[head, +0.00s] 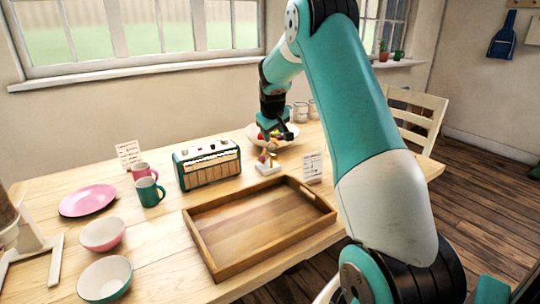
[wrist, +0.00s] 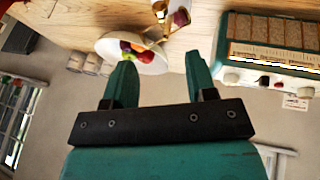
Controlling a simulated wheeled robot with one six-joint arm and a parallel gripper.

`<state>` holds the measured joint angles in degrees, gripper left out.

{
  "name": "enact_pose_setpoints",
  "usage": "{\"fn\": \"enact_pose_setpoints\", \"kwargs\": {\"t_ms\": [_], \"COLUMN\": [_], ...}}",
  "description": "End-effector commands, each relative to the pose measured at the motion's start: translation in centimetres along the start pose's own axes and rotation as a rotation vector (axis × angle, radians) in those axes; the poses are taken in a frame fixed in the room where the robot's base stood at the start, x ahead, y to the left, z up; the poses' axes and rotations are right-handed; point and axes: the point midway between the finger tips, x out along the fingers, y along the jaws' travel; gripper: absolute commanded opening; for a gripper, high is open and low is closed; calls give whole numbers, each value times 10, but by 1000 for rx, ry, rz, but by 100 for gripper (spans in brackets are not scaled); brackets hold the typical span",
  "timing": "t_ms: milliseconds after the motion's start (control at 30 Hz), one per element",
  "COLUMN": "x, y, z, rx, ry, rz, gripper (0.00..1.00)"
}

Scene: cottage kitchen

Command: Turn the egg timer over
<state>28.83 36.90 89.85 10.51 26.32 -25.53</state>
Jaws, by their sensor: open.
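The egg timer (head: 267,159) is a small piece with brass-coloured ends. It stands on the table beside the radio, at a small white base, and shows at the top of the wrist view (wrist: 181,18). My gripper (head: 274,136) is just above and behind it in the head view, in front of the fruit bowl. In the wrist view its two teal fingers (wrist: 160,68) are spread apart with nothing between them. The timer lies beyond the fingertips, apart from them. My gripper partly blocks the head view there, and the timer's sand cannot be made out.
A teal radio (head: 207,164) stands left of the timer, a fruit bowl (head: 258,136) behind it and a small card (head: 312,167) to its right. A wooden tray (head: 210,262) lies in front. Mugs (head: 149,192), a pink plate (head: 87,200) and bowls (head: 104,278) occupy the left.

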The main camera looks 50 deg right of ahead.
Motion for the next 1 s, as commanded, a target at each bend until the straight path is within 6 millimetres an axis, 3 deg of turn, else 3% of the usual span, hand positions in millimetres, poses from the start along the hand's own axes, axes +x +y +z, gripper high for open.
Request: {"fn": "enact_pose_setpoints", "kwargs": {"t_ms": [300, 500, 700, 1000], "x": [75, 111, 128, 130], "y": [-1, -1, -2, -2], "z": [1, 0, -1, 0], "rx": [0, 0, -1, -1], "ry": [-4, -1, 1, 0], "rz": [-3, -2, -2, -2], "gripper": [52, 52, 52, 52]}}
